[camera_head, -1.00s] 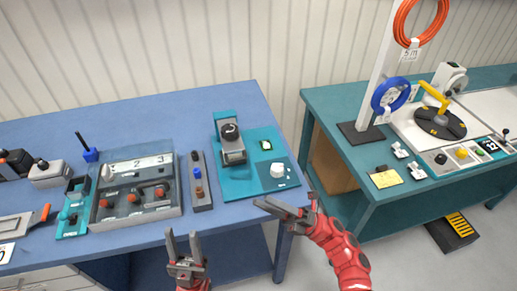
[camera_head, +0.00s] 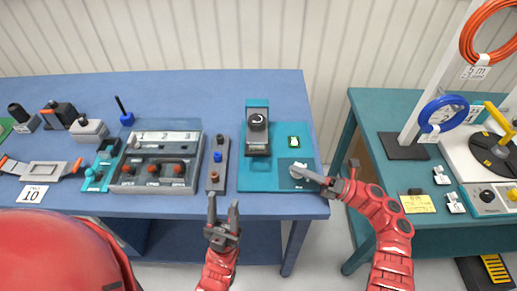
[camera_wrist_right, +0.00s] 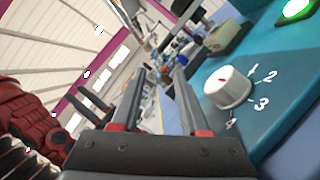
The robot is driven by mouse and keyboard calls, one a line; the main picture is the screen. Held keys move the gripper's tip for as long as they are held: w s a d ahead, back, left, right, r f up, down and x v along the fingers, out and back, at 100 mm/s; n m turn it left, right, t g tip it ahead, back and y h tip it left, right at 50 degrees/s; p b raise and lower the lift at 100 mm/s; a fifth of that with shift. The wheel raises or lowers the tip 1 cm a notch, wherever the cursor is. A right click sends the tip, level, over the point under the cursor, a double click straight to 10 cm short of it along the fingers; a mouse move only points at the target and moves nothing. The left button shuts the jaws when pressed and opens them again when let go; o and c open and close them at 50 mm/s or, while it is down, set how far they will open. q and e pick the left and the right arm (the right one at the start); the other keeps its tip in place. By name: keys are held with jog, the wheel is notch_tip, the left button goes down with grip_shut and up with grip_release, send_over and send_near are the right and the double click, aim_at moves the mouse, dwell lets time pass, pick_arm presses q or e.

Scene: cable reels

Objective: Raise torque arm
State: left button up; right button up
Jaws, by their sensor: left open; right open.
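A teal panel (camera_head: 262,180) lies at the right end of the blue table. I cannot tell which part is the torque arm. My right gripper (camera_head: 312,178) is open beside the white knob. In the right wrist view the knob (camera_wrist_right: 228,88), with a red mark and numbers around it, stands just right of the open fingers (camera_wrist_right: 158,85), apart from them. My left gripper (camera_head: 223,207) is open and empty before the table's front edge.
A grey box with red-brown knobs (camera_head: 155,163) and a narrow button strip (camera_head: 217,165) stand left of the panel. A second teal table (camera_head: 375,155) with a post, blue coil (camera_head: 443,114) and turntable is at right, across a gap.

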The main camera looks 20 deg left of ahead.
aim_at(257, 152)
jog(key=p+x, duration=0.4)
jog(key=x, duration=0.8)
jog(key=shift+r, duration=0.2)
jog(key=shift+a, duration=0.45)
jog(key=shift+c, duration=0.2)
grip_shut()
